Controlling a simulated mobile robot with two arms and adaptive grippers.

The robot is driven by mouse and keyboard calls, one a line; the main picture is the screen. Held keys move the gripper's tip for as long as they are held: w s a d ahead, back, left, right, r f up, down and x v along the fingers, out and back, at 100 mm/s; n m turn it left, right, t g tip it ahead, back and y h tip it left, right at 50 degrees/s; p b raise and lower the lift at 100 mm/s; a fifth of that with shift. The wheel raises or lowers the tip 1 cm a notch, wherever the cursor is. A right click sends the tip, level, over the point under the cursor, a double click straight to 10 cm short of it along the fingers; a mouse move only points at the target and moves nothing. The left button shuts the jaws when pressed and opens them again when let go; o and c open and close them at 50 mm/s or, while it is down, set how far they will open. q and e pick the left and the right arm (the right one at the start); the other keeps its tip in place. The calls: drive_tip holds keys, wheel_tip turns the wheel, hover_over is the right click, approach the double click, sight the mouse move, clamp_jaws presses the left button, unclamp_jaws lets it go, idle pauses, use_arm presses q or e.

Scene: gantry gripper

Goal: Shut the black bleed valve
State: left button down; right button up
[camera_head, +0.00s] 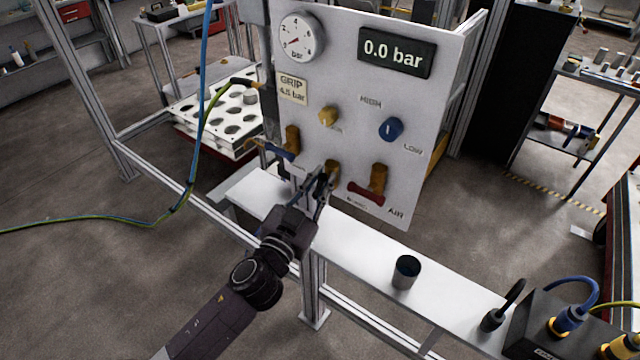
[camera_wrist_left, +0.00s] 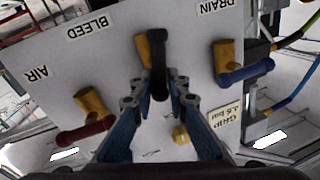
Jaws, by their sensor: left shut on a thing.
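The black bleed valve handle (camera_wrist_left: 158,65) sits on a brass body (camera_wrist_left: 144,48) under the BLEED label in the left wrist view. The handle runs roughly up and down that picture, in line with its body, unlike the crosswise handles beside it. My left gripper (camera_wrist_left: 158,88) has one finger on each side of the handle and is shut on it. In the head view the left gripper (camera_head: 318,182) reaches the lower middle of the white panel and covers much of the valve; only some brass (camera_head: 333,170) shows. My right gripper is not in view.
The red-handled AIR valve (camera_head: 367,194) and blue-handled DRAIN valve (camera_head: 283,153) flank the gripper closely. Above are a brass knob (camera_head: 329,116), blue knob (camera_head: 391,129), gauge (camera_head: 301,35) and display (camera_head: 397,52) reading 0.0 bar. A dark cup (camera_head: 406,271) stands on the white shelf (camera_head: 360,250).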

use_arm(q)
drive_tip(key=m, duration=0.1)
drive_tip(key=m+b, duration=0.2)
drive_tip(key=shift+s+d+f+m+h, duration=0.2)
drive_tip(key=shift+d+f+m+h, duration=0.1)
drive_tip(key=shift+f+m, duration=0.1)
drive_tip(key=shift+s+d+f+m+h+b, duration=0.2)
drive_tip(key=shift+m+h+b, duration=0.5)
drive_tip(key=shift+m, duration=1.55)
drive_tip(key=shift+d+f+m+h+b, duration=0.1)
drive_tip(key=shift+f+m+h+b, duration=0.3)
drive_tip(key=shift+m+b, duration=1.25)
drive_tip(key=shift+s+d+f+m+h+b, duration=0.15)
drive_tip(key=shift+m+h, duration=0.45)
drive_tip(key=shift+m, duration=2.3)
drive_tip(key=c, duration=2)
unclamp_jaws()
